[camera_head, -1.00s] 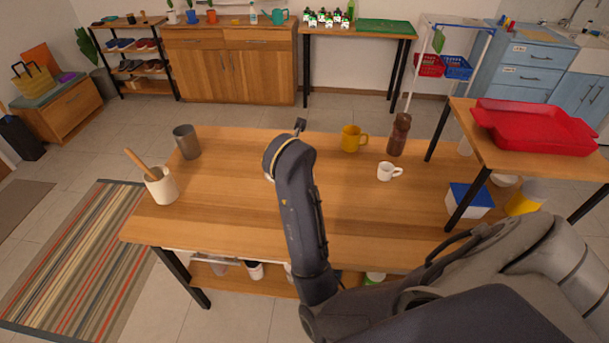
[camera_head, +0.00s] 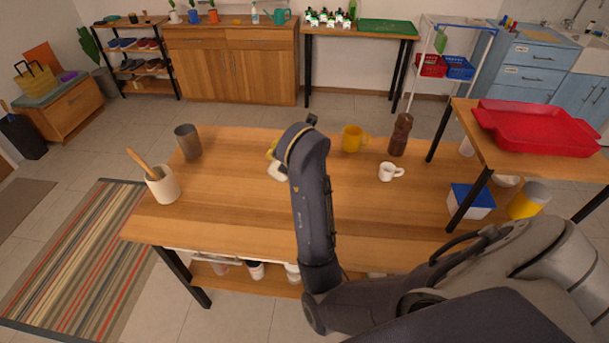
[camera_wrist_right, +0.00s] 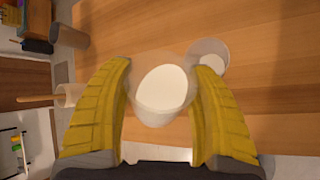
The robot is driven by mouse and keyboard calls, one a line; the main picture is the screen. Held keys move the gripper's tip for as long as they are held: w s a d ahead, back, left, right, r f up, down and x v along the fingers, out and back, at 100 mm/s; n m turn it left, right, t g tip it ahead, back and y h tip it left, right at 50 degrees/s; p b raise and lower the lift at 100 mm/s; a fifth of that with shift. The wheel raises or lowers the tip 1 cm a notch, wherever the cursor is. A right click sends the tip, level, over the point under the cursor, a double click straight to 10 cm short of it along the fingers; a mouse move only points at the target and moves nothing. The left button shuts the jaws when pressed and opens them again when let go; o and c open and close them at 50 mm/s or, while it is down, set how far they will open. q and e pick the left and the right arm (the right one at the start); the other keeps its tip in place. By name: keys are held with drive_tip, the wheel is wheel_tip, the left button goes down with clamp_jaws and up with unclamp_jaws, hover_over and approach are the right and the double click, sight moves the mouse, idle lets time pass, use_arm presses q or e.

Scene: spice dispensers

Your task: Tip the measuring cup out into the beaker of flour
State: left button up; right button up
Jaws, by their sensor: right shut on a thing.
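My right gripper (camera_wrist_right: 163,108) has its yellow fingers shut on a clear measuring cup (camera_wrist_right: 160,112) with white contents, at the middle of the right wrist view. The beaker of flour (camera_wrist_right: 209,50), clear with white inside, stands on the table just beyond and right of the held cup; part of it is hidden behind the right finger. In the head view my right forearm hides most of this area. A whitish vessel (camera_head: 278,171) shows at its left edge, under a yellow fingertip. I cannot tell the cup's exact tilt. My left gripper is out of view.
On the wooden table (camera_head: 235,215), a grey cup (camera_head: 187,141) and a cream pot with a wooden spoon (camera_head: 162,186) stand left. A yellow mug (camera_head: 353,138), a brown mill (camera_head: 400,135) and a white cup (camera_head: 389,171) stand right. The front left of the tabletop is clear.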

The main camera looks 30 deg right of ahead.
drive_tip(key=shift+d+r+m+y, duration=0.2)
drive_tip(key=shift+r+m+y, duration=0.2)
drive_tip(key=shift+y, duration=0.5)
idle(0.5)
drive_tip(key=shift+d+f+m+y, duration=0.1)
drive_tip(key=shift+f+m+y, duration=0.2)
drive_tip(key=shift+f+y, duration=0.3)
idle(1.0)
drive_tip(key=shift+d+r+m+y+b, duration=0.2)
drive_tip(key=shift+r+m+y+b, duration=0.15)
drive_tip(key=shift+y, duration=0.45)
idle(1.1)
drive_tip(key=shift+w+d+r+m+y, duration=0.1)
drive_tip(key=shift+d+r+m+y, duration=0.15)
drive_tip(key=shift+d+y, duration=0.45)
idle(1.1)
